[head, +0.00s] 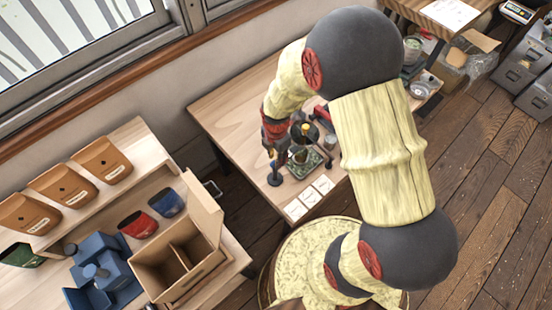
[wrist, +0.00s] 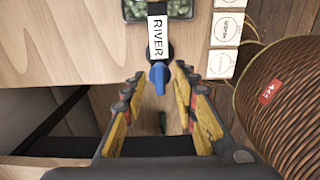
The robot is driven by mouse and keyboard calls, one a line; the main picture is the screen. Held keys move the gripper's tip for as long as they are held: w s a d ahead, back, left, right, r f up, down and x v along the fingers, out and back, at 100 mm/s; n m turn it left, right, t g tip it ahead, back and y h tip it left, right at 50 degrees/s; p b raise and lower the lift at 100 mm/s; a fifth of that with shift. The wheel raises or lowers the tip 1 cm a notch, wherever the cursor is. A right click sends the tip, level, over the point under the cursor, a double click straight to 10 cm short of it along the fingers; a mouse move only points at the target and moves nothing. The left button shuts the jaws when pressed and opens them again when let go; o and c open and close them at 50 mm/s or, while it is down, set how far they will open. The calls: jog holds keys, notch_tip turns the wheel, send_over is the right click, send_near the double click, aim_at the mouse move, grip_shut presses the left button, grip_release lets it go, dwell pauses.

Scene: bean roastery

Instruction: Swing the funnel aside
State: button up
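My gripper (wrist: 160,84) is open in the wrist view, with its fingers spread on either side of a blue knob-like tip (wrist: 158,76). I cannot tell whether they touch it. A white strip marked RIVER (wrist: 157,38) lies in line with the blue tip, above a dark round piece. In the head view my gripper (head: 272,148) is over the table's near left part, just above a dark round foot (head: 275,179). A dark round piece with a brass-coloured part (head: 305,131) stands right of it and may be the funnel. My arm hides part of this area.
A tray of green beans (wrist: 128,12) lies beyond the blue tip. White cards (wrist: 222,64) lie on the table's right side. Left, a separate table holds pouches (head: 101,160) and an open cardboard box (head: 165,270).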

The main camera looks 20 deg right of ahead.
jog(key=shift+f, duration=0.35)
jog(key=shift+c, duration=0.2)
grip_shut()
dwell(0.6)
